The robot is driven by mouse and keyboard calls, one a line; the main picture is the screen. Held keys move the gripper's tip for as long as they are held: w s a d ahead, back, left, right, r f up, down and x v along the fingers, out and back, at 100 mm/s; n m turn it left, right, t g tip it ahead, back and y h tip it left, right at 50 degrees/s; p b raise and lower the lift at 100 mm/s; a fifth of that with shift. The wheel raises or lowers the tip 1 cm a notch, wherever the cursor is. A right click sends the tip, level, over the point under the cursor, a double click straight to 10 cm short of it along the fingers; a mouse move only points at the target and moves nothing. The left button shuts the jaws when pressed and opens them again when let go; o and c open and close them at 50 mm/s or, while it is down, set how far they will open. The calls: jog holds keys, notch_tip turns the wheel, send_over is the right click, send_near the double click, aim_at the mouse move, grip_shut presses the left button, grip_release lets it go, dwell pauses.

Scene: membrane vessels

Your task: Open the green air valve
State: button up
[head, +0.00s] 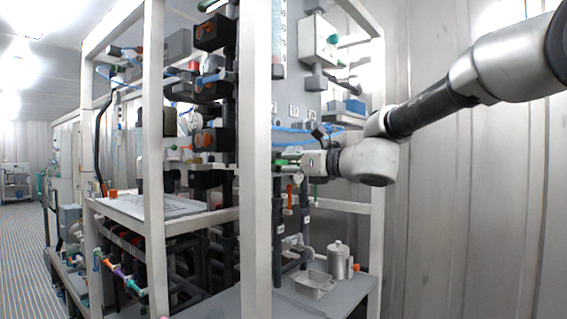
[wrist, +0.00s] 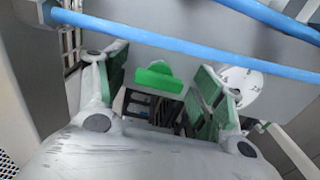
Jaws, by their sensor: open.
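The green air valve handle (wrist: 158,78) shows in the middle of the wrist view, between my two fingers and a little beyond them. My gripper (wrist: 160,92) is open, with a green-padded finger on either side of the handle. No contact with the handle can be made out. In the head view my gripper (head: 287,160) reaches leftward into the rack beside the grey panel. There the valve cannot be told apart from the green finger pads, and a white post stands just left of them.
Blue tubes (wrist: 190,47) cross the wrist view above the fingers. A white frame post (head: 257,160) stands close to my gripper in the head view. A metal canister (head: 339,262) and a tray (head: 313,284) stand on the shelf below. The wall side at right is clear.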

jog(key=c, duration=1)
jog(key=shift+n, duration=0.3)
jog(key=n, duration=0.3)
jog(key=shift+n, duration=0.4)
jog(key=n, duration=0.3)
jog(key=shift+f+n, duration=0.1)
jog(key=shift+n, duration=0.2)
jog(key=n, duration=0.4)
jog(key=shift+s+a, duration=0.1)
jog(key=shift+f+n, duration=0.1)
jog(key=shift+n, duration=1.8)
